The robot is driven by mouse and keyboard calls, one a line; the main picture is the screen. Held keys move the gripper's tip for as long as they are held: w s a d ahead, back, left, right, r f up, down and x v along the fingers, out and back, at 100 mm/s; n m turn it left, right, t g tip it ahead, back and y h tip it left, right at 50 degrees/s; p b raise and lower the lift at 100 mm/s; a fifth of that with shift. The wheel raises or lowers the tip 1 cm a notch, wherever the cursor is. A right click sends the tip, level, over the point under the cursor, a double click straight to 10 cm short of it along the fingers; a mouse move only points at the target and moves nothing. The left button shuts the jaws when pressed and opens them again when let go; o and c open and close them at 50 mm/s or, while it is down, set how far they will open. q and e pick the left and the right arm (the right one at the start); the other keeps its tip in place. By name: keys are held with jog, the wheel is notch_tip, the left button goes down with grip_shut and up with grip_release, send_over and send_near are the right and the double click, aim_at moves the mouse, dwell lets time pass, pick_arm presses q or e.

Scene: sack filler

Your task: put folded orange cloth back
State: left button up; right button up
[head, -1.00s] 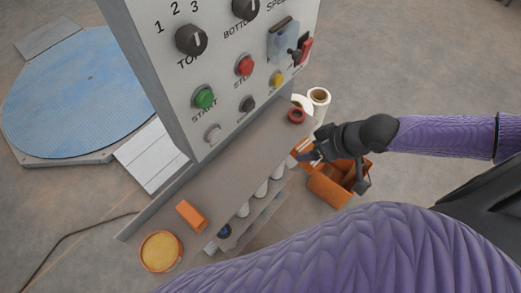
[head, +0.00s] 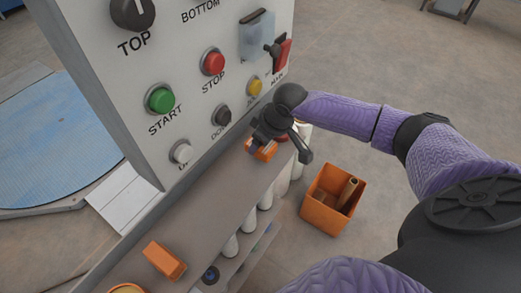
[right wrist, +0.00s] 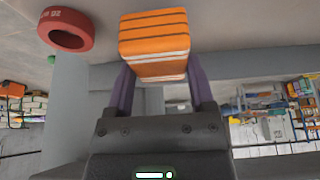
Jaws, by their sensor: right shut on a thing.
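My right gripper (head: 264,141) is shut on the folded orange cloth (head: 261,151), at the far end of the narrow shelf below the control panel. In the right wrist view the cloth (right wrist: 154,40) shows as a thick orange block with pale stripes, held between the two purple fingers (right wrist: 160,85). I cannot tell whether it touches the shelf. My left gripper is not in view.
The shelf (head: 205,215) carries an orange block (head: 164,261) nearer me. A red tape roll (right wrist: 66,30) is beside the cloth. An orange bin (head: 318,213) stands on the floor. White cylinders (head: 249,221) sit below the shelf. Panel buttons (head: 212,62) are close.

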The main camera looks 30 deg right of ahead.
aim_at(261, 149)
notch_tip(261, 149, down, 3)
jog(key=shift+f+b, duration=0.2)
jog(key=shift+b, duration=0.45)
jog(key=shift+s+r, duration=0.1)
jog(key=o, duration=1.1)
jog(key=shift+c, duration=0.2)
jog(key=p+v, duration=0.5)
jog(key=v, duration=0.7)
